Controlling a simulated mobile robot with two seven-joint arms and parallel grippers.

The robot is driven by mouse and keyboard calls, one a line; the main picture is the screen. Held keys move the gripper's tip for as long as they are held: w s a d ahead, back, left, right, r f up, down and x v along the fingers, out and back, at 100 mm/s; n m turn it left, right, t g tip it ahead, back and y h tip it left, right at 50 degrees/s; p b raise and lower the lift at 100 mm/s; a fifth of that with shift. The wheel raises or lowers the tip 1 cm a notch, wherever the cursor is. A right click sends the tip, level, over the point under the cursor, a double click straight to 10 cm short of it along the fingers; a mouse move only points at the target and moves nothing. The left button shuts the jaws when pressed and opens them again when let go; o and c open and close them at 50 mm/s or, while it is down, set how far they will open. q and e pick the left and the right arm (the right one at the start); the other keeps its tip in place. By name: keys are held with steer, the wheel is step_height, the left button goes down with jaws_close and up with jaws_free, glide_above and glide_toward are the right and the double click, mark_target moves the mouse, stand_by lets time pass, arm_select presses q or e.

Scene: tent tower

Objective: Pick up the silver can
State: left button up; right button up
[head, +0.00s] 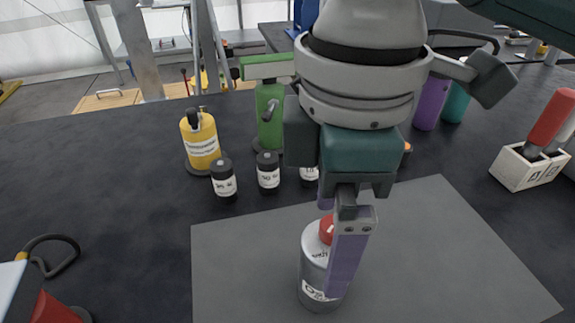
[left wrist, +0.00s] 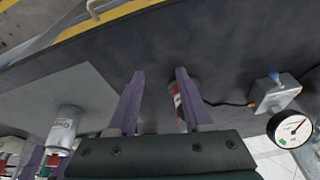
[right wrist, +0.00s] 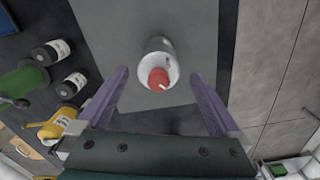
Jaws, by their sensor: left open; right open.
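The silver can (head: 313,265) has a red cap and a white label. It stands upright on the grey mat (head: 430,255). My right gripper (head: 345,265) is open and pointing down at the can, with a purple finger in front of the can's right side in the head view. In the right wrist view the can (right wrist: 158,62) lies between and beyond the two open fingers (right wrist: 155,95); contact cannot be told. The can also shows at left in the left wrist view (left wrist: 62,130).
Small black jars (head: 223,178) with white labels, a yellow bottle (head: 200,138) and a green bottle (head: 270,115) stand behind the mat. A white holder (head: 524,167) with red-handled items is at right. A gauge (left wrist: 289,128) shows in the left wrist view.

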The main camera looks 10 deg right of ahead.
step_height(320, 180, down, 7)
steer(key=shift+d+r+b, duration=0.1)
steer(key=shift+b, duration=0.25)
jaws_close()
stand_by(0.8)
steer(key=shift+w, duration=0.1)
